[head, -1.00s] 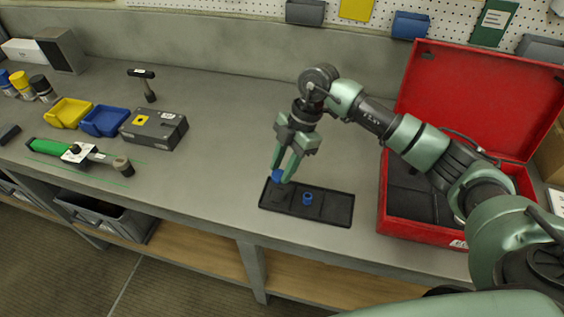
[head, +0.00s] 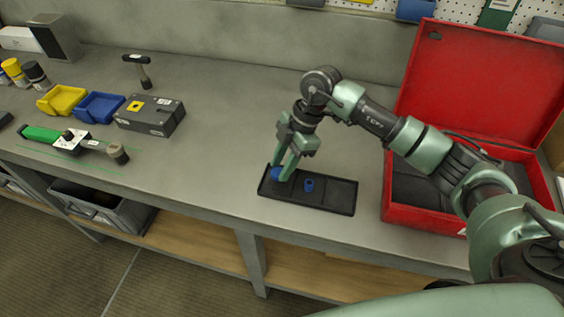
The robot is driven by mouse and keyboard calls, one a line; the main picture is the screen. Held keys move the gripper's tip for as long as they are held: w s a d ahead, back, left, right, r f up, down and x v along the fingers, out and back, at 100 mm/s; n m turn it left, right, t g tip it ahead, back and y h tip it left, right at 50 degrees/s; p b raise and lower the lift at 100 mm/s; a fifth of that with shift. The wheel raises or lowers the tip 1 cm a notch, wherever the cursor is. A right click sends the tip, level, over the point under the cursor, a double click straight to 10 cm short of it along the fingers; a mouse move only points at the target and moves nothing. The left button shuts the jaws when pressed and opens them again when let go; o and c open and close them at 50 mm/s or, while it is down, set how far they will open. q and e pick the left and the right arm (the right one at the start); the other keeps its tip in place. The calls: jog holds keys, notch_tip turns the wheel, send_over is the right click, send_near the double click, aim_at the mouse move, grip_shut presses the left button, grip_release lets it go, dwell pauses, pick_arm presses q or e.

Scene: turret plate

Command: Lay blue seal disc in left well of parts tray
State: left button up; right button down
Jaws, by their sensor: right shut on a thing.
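The black parts tray (head: 335,207) lies on the bench near its front edge, in the middle of the head view. My right gripper (head: 281,176) points down over the tray's left end. It is shut on the blue seal disc (head: 276,174), which is low at the left well. The fingers partly cover the disc, and I cannot tell whether it touches the well floor. A small blue ring-shaped part (head: 308,185) sits in the tray's middle well. The tray's right well looks empty. My left gripper is not in view.
An open red case (head: 400,208) stands right of the tray, under my right arm. To the left are a grey box (head: 150,115), blue bin (head: 99,106), yellow bin (head: 62,99), a hammer (head: 143,70) and a green-handled tool (head: 75,141). The bench between them and the tray is clear.

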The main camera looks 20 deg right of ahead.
jog(key=shift+f, duration=0.25)
dwell(0.4)
jog(key=shift+f+b, duration=0.3)
jog(key=shift+f, duration=0.05)
jog(key=shift+f, duration=0.1)
jog(key=shift+f, duration=0.7)
dwell(1.4)
jog(key=c, duration=0.9)
grip_release()
